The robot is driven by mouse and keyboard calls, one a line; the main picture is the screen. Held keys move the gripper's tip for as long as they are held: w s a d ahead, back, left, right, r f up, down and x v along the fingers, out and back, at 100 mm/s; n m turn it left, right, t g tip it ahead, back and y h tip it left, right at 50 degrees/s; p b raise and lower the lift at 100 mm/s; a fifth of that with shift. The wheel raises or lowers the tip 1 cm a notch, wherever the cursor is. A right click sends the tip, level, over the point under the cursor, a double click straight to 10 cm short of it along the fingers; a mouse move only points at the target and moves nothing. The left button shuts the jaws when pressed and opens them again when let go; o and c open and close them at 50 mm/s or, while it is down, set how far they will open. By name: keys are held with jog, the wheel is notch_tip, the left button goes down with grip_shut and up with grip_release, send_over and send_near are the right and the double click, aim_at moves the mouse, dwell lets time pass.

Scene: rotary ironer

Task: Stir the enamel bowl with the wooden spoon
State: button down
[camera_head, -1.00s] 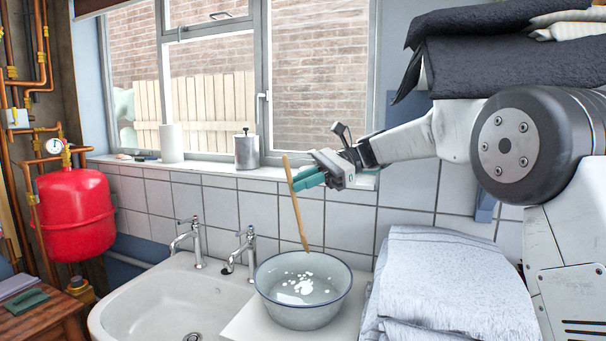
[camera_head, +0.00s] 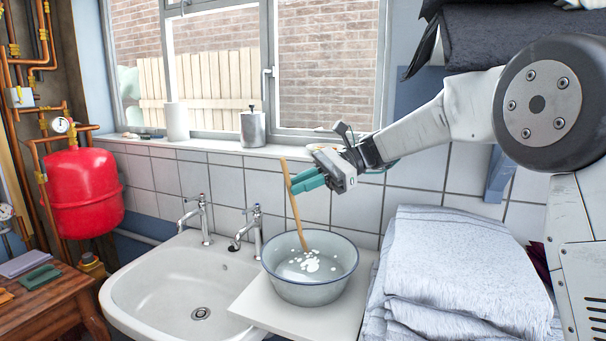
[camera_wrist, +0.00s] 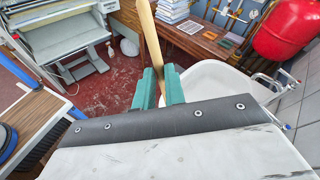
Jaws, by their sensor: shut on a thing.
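The enamel bowl (camera_head: 312,290), pale with a dark blue rim, stands on a white surface right of the sink. It holds clear liquid with white patches. My gripper (camera_head: 300,183) is above the bowl, its green fingers shut on the wooden spoon (camera_head: 295,215). The spoon hangs steeply, slightly tilted, with its lower end inside the bowl's outline near the far side. I cannot tell whether the tip touches the liquid. In the wrist view the spoon's handle (camera_wrist: 150,40) stands between the green fingers (camera_wrist: 160,88); the bowl is hidden there.
A white sink (camera_head: 160,285) with two chrome taps (camera_head: 250,232) lies left of the bowl. Folded towels (camera_head: 460,270) are stacked close on the right. The tiled wall and window sill (camera_head: 215,145) are behind, with a metal canister (camera_head: 253,128) on the sill.

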jog(key=shift+w+d+f, duration=0.25)
jog(key=shift+w+f, duration=0.4)
jog(key=shift+f, duration=1.05)
jog(key=shift+w+d+f, duration=0.2)
jog(key=shift+w+f, duration=0.45)
jog(key=shift+f, duration=1.05)
jog(key=shift+w+d+f, duration=0.25)
jog(key=shift+w+f, duration=0.4)
jog(key=shift+f, duration=1.05)
jog(key=shift+w, duration=0.15)
